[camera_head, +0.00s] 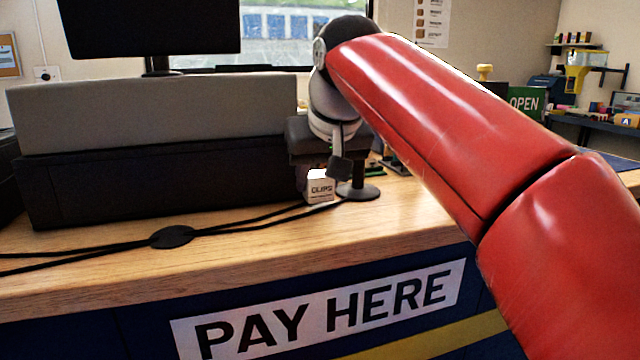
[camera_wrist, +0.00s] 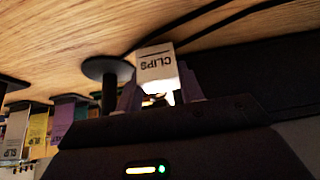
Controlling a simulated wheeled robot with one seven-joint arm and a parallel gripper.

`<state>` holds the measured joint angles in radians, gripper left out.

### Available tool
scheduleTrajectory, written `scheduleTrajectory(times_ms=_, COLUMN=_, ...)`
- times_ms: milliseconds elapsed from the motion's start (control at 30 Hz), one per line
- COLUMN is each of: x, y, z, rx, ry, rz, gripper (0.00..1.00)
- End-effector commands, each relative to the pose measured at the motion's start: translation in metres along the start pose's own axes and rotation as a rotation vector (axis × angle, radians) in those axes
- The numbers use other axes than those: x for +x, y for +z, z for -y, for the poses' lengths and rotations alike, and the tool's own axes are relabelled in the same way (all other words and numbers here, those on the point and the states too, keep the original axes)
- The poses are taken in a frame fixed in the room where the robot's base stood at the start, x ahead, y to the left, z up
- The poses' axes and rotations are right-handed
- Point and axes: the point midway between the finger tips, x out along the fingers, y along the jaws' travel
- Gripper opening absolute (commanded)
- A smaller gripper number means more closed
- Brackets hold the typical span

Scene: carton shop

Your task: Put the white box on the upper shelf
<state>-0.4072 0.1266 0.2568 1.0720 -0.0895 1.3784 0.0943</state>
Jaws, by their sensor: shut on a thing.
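The white box (camera_head: 320,188) is small and marked CLIPS. It is at the wooden counter top beside a round black stand base; whether it touches the wood I cannot tell. My gripper (camera_head: 319,172) reaches down over it and is shut on it. In the wrist view the white box (camera_wrist: 155,66) sits between the two fingers of my gripper (camera_wrist: 160,88), its lettering upside down. The finger faces are partly hidden by the box. I cannot tell which shelf is the upper shelf; a small wall shelf (camera_head: 572,45) shows at the far right.
A grey and black cash drawer unit (camera_head: 150,115) with a monitor stands left of the box. Black cables with a dark disc (camera_head: 171,237) cross the counter (camera_head: 260,250). The black stand base (camera_wrist: 105,68) is close by. Several coloured cartons (camera_wrist: 60,125) stand at left in the wrist view.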

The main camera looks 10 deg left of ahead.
Motion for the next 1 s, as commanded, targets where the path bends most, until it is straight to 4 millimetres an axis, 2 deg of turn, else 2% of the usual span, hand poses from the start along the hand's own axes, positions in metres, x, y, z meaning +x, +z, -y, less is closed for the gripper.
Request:
scheduleTrajectory(times_ms=67, x=0.0066, y=0.0049, z=-0.0002, rx=0.0, ry=0.0, rz=0.0, gripper=0.15)
scheduleTrajectory(times_ms=433, x=0.0091, y=0.0064, z=-0.0001, rx=0.0, ry=0.0, rz=-0.001, gripper=0.15)
scheduleTrajectory(times_ms=467, x=0.0091, y=0.0064, z=-0.0001, rx=0.0, ry=0.0, rz=-0.001, gripper=0.39)
scheduleTrajectory(times_ms=600, x=0.0085, y=0.0059, z=-0.0001, rx=0.0, ry=0.0, rz=-0.001, gripper=0.57)
scheduleTrajectory(times_ms=867, x=0.0084, y=0.0058, z=-0.0001, rx=0.0, ry=0.0, rz=-0.001, gripper=0.59)
scheduleTrajectory(times_ms=1000, x=0.0011, y=0.0036, z=-0.0001, rx=0.0, ry=0.0, rz=-0.002, gripper=0.59)
